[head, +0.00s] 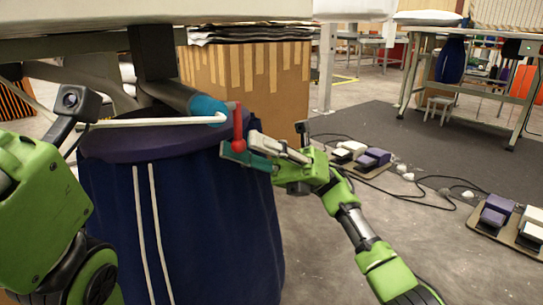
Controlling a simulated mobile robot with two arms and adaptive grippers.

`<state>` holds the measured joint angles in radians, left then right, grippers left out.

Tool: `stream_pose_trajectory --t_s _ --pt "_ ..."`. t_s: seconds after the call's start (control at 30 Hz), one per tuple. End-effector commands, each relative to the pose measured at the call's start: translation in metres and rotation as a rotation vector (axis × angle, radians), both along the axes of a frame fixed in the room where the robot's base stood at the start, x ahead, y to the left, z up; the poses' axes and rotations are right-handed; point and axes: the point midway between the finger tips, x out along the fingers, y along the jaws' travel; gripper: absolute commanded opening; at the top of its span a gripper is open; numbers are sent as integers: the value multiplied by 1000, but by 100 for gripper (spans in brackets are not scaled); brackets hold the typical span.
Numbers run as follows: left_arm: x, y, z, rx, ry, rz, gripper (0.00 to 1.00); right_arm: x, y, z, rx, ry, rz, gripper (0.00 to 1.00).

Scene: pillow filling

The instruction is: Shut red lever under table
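The red lever (238,127) stands nearly upright beside the teal collar (207,108) of the pipe under the table (90,48). My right gripper (246,147) reaches in from the right at the lever's lower end. Its teal finger and grey finger look apart, with the lever's rounded foot in front of the teal fingertip. I cannot tell whether they touch. My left arm fills the left edge; its gripper fingers do not show. A dark blue fabric bag (190,225) with two white cords hangs below the pipe.
A white rod (155,122) crosses above the bag to the collar. A large cardboard box (255,80) stands behind. Pedals (362,155) and cables lie on the floor at right. Another table (480,95) stands farther back. Floor right of the bag is open.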

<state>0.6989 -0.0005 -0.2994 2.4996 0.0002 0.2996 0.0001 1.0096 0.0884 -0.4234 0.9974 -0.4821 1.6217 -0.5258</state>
Motion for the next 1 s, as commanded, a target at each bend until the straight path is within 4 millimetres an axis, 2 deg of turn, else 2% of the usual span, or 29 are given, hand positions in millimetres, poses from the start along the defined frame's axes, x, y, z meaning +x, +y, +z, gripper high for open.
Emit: stream_pose_trajectory --t_s 0.13,0.43,0.7,1.0 --pt "0 0 0 1 -1 0 0 17 -21 -16 0 4 -5 34" --pt "-1 0 0 0 -2 0 0 39 -51 -41 2 3 -4 34" --pt "-1 0 0 0 -2 0 0 48 -63 -51 1 3 -3 34" --pt "-1 0 0 0 -2 0 0 49 -66 -54 2 1 -3 34"
